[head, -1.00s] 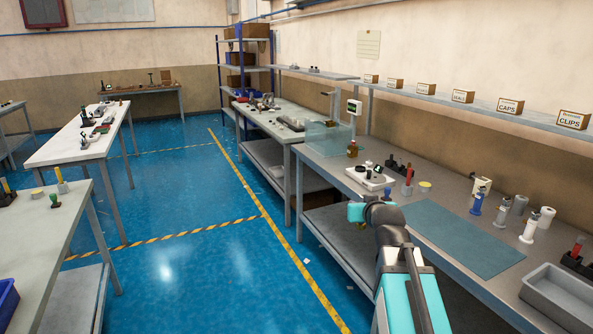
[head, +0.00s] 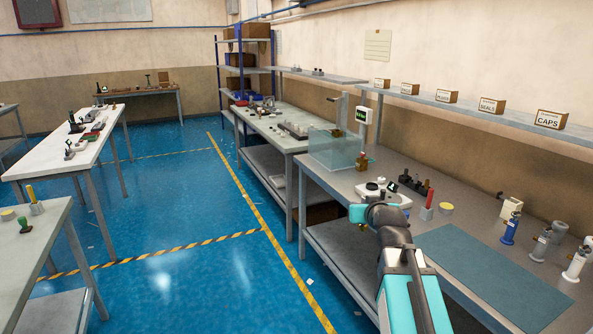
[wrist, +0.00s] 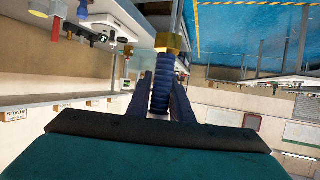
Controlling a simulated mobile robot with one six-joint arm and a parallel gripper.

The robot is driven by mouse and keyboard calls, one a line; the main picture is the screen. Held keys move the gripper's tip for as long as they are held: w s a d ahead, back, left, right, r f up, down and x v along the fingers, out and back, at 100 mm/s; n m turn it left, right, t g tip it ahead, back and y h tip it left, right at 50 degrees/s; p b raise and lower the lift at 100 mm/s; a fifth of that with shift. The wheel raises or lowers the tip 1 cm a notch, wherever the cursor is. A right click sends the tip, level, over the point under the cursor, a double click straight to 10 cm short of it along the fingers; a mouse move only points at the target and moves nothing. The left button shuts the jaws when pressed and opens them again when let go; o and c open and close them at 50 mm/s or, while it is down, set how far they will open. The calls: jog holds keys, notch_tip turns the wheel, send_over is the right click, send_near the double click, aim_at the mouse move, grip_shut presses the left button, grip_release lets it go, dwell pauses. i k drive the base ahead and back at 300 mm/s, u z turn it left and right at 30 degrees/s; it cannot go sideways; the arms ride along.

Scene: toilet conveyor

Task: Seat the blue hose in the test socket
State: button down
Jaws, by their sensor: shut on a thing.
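The blue ribbed hose (wrist: 162,88) with a brass fitting (wrist: 171,42) at its far end shows in the wrist view. My gripper (wrist: 163,85) is shut around it, one dark finger on each side. A white block with round dark parts (head: 377,190) lies nearer on that bench, partly behind my arm.
The right bench (head: 463,216) carries a blue-green mat (head: 492,271), a red-and-white bottle (head: 427,205), a yellow-topped disc (head: 446,209) and several upright fittings at the right. A display (head: 363,114) stands behind the guard.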

aim_at(337, 135)
jog(key=u, duration=0.2)
jog(key=i, duration=2.05)
jog(key=u, duration=0.7)
jog(key=i, duration=1.6)
jog(key=u, duration=0.3)
